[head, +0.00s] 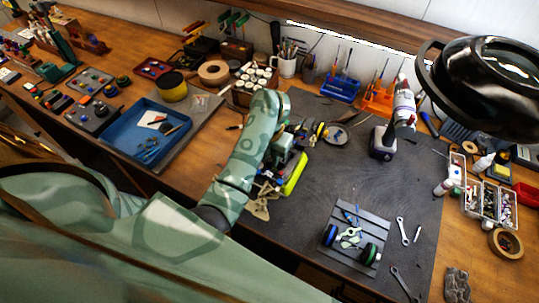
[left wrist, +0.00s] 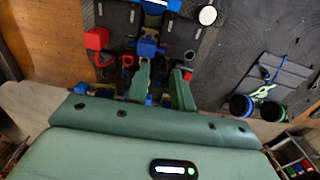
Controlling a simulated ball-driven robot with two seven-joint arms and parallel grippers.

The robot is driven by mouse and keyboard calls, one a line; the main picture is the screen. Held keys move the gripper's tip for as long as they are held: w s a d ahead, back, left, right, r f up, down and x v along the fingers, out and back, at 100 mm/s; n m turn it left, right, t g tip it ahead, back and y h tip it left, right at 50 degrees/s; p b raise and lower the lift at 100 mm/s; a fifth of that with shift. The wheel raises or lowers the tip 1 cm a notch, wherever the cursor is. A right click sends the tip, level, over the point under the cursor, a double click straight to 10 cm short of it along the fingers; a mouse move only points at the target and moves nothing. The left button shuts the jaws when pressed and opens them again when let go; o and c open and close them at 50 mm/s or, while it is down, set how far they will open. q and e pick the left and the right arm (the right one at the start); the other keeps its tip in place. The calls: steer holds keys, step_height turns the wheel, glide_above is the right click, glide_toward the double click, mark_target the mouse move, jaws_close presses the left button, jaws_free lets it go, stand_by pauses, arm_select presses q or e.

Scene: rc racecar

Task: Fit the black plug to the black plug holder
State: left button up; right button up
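The race car chassis (left wrist: 130,45) lies on the dark mat below my left gripper, with black boxes, a red part (left wrist: 97,39) and a blue part (left wrist: 149,48) on it. I cannot tell the black plug or its black holder apart among the small dark parts there. My left gripper (left wrist: 162,78) is open over the near end of the chassis, its two green fingers apart with no object visible between them. In the head view, the left gripper (head: 284,146) is partly hidden by my arm, beside a lime-green part (head: 294,174). My right gripper is not in view.
A blue tray (head: 145,132) stands left. A black lamp (head: 485,85) overhangs the right side. The mat's middle (head: 335,170) is fairly clear.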

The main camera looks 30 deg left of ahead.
mark_target(269, 160)
arm_select(q)
steer(key=shift+o, duration=1)
steer(key=shift+r, duration=0.1)
step_height(269, 160, up, 16)
steer(key=p, duration=0.9)
steer(key=shift+r, duration=0.15)
